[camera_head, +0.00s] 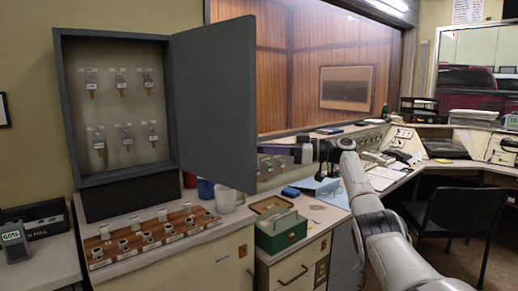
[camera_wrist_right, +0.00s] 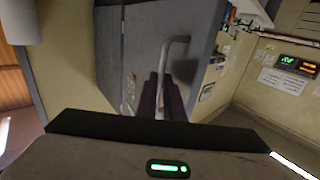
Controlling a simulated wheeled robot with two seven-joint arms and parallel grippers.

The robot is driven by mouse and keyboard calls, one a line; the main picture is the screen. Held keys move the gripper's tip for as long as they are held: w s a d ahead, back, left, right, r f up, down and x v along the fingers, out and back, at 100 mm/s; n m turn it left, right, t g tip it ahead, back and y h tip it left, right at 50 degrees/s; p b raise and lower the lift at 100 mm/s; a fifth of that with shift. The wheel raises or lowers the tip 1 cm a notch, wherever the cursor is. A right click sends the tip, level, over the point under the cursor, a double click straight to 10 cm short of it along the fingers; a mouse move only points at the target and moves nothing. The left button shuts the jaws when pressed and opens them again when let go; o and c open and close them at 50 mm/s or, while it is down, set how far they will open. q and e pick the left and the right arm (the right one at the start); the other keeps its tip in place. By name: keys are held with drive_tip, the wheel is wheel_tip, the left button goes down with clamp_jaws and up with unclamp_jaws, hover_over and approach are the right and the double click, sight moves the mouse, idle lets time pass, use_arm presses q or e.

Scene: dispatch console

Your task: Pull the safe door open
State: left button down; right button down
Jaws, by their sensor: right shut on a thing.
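The safe is a dark grey wall cabinet (camera_head: 115,184) on the left in the head view, with several tagged keys hanging inside. Its door (camera_head: 212,100) stands wide open, swung out to the right and showing its inner face. My right gripper (camera_head: 262,150) reaches in from the right to the door's free edge; its fingertips are partly hidden behind the door. In the right wrist view the door's outer face (camera_wrist_right: 143,45) carries a bent metal handle (camera_wrist_right: 166,58). The dark fingers of my right gripper (camera_wrist_right: 166,98) are shut on this handle. My left gripper is not in view.
A black chair (camera_head: 465,210) stands at the right. A window (camera_head: 300,75) lies behind the door.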

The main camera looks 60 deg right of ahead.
drive_tip(key=shift+w+f, duration=0.2)
drive_tip(key=shift+f, duration=0.05)
drive_tip(key=c, duration=2.3)
unclamp_jaws()
drive_tip(key=o, duration=0.4)
drive_tip(key=shift+w+f, duration=0.15)
drive_tip(key=shift+w, duration=0.2)
use_arm(q)
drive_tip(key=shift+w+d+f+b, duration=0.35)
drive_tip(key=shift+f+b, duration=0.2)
drive_tip(key=shift+b, duration=0.45)
use_arm(e)
drive_tip(key=v, duration=1)
drive_tip(key=shift+s, duration=0.35)
drive_tip(key=shift+d, duration=0.15)
drive_tip(key=shift+c, duration=0.4)
